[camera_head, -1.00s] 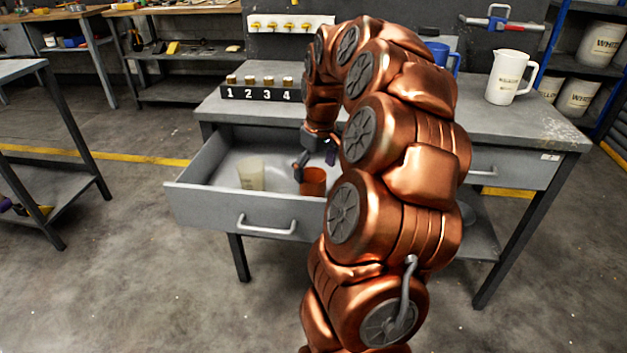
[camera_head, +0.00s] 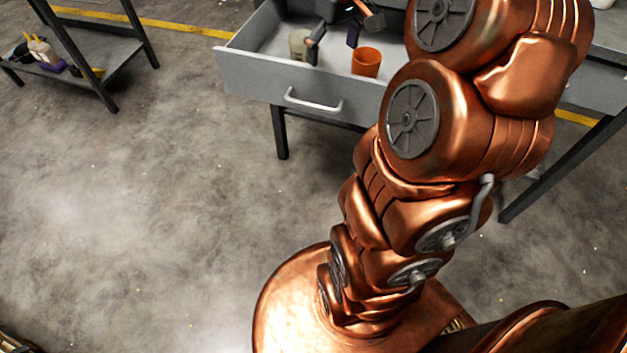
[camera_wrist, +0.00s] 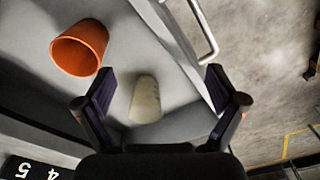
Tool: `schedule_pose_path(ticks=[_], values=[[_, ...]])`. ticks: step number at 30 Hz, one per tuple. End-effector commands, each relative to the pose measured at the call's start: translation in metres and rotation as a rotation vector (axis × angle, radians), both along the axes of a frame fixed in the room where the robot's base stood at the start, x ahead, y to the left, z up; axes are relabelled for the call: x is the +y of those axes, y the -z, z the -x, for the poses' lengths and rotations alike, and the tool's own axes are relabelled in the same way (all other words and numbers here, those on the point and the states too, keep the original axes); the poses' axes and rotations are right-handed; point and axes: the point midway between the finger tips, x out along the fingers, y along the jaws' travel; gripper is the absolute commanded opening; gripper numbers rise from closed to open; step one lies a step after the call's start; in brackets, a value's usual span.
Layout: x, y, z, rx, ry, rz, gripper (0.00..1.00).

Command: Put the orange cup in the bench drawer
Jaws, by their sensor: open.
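The orange cup (camera_head: 366,63) stands inside the open bench drawer (camera_head: 268,79), toward its right part, near the front wall. In the wrist view the orange cup (camera_wrist: 80,50) is at the upper left, outside my fingers. My gripper (camera_head: 334,36) is open and empty above the drawer, left of the orange cup and apart from it. In the wrist view my gripper (camera_wrist: 161,76) has its fingers spread, with a cream cup (camera_wrist: 145,99) showing between and beyond them. That cream cup (camera_head: 300,44) stands in the drawer to the left of the orange one, partly behind a finger.
The drawer handle (camera_head: 313,103) sticks out at the front. My arm hides much of the bench on the right. A side table (camera_head: 85,70) with small items stands at the upper left. The floor before the drawer is clear.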

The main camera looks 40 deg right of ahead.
Motion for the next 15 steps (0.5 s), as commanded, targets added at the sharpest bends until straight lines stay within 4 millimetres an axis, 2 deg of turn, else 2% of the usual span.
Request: schedule_pose_path(ticks=[1, 6, 8, 12, 15], values=[[0.027, 0.004, 0.008, 0.019, -0.026, -0.003, 0.94], [0.094, 0.018, 0.040, 0.075, -0.059, -0.008, 0.94], [0.115, 0.024, 0.056, 0.100, -0.065, -0.006, 0.94], [0.160, 0.044, 0.105, 0.167, -0.063, 0.004, 0.94], [0.181, 0.058, 0.141, 0.206, -0.046, 0.015, 0.94]])
